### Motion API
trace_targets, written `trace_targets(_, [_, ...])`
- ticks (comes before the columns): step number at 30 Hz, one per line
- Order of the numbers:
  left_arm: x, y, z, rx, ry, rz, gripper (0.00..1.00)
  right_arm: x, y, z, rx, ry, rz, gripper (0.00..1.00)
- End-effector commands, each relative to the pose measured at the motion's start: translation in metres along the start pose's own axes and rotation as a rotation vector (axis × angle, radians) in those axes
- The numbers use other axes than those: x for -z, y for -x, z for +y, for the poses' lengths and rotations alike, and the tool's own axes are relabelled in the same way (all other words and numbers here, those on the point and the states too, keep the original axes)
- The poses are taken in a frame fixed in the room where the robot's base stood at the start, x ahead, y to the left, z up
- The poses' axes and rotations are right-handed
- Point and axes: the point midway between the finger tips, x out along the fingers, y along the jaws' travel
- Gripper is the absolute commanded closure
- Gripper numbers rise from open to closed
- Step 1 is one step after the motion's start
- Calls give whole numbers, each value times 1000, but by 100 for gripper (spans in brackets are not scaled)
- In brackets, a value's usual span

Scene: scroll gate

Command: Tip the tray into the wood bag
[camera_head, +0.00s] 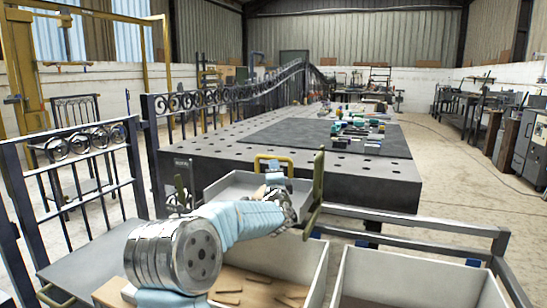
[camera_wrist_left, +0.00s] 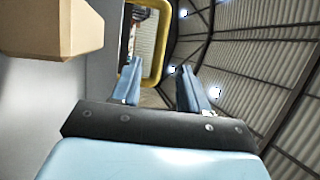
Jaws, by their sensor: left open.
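A shallow grey tray (camera_head: 236,183) stands in the middle, at the near end of the dark work table. It has a yellow loop handle (camera_head: 272,158) at its far side. My left gripper (camera_head: 273,180) is over the tray, close to this handle. In the left wrist view the blue fingers (camera_wrist_left: 158,80) are apart, with the yellow handle (camera_wrist_left: 154,70) just beyond and partly between them; contact cannot be told. A tan wooden block (camera_wrist_left: 70,25) shows beside the fingers. My arm hides part of the tray. No bag clearly marked for wood can be made out. My right gripper is out of view.
A pale bin with wood pieces (camera_head: 262,288) is below my arm, and a pale empty-looking bin (camera_head: 395,290) is to its right. Dark scroll railings (camera_head: 85,165) line the left. The work table (camera_head: 370,180) lies beyond.

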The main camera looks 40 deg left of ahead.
Motion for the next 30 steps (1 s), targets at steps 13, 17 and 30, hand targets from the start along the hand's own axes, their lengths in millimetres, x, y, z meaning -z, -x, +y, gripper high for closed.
trace_targets(13, [0,-88,-1,0,1,-2,56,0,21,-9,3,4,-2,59])
trace_targets(17, [0,-95,0,-1,1,-1,56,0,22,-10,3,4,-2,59])
trace_targets(30, [0,-97,0,-1,1,-1,76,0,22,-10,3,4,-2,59])
